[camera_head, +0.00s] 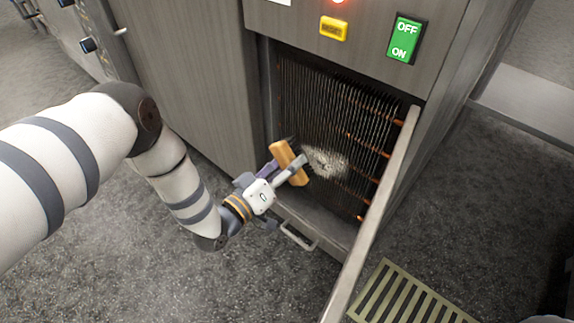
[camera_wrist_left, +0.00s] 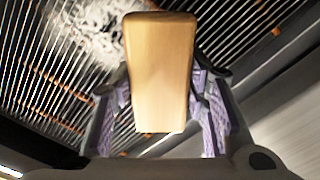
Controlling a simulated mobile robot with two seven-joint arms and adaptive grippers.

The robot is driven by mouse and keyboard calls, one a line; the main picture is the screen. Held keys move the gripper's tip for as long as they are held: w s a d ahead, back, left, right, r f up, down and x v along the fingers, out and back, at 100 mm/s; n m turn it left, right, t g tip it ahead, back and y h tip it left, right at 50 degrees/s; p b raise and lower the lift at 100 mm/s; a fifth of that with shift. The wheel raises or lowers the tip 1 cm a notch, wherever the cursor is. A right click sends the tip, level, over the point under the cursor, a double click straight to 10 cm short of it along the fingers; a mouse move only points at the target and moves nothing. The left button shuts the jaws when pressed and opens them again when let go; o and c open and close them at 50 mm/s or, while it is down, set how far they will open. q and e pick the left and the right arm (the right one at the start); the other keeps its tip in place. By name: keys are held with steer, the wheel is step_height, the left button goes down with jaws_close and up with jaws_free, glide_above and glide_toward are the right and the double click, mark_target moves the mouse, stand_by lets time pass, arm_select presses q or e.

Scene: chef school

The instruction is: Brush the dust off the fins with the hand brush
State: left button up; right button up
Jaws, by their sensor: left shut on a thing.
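My left gripper (camera_head: 279,172) is shut on the hand brush (camera_head: 289,162), a light wooden block with dark bristles on its right side. I hold it just in front of the lower left part of the fins (camera_head: 345,115). A pale grey patch of dust (camera_head: 328,162) lies on the fins right beside the bristles. Whether the bristles touch the fins I cannot tell. In the left wrist view the brush's wooden back (camera_wrist_left: 160,70) stands between the purple finger pads, and the dust (camera_wrist_left: 97,30) shows behind it at upper left. My right gripper is out of view.
An open door panel (camera_head: 385,205) stands out on the right of the fin opening. Above are a green OFF/ON switch (camera_head: 405,38), a yellow button (camera_head: 333,28) and a red light. A slatted floor grate (camera_head: 405,298) lies at lower right. The carpet-like floor at lower left is clear.

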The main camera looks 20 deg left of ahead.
arm_select(q)
steer(key=shift+w+d, duration=0.15)
steer(key=shift+w, duration=0.3)
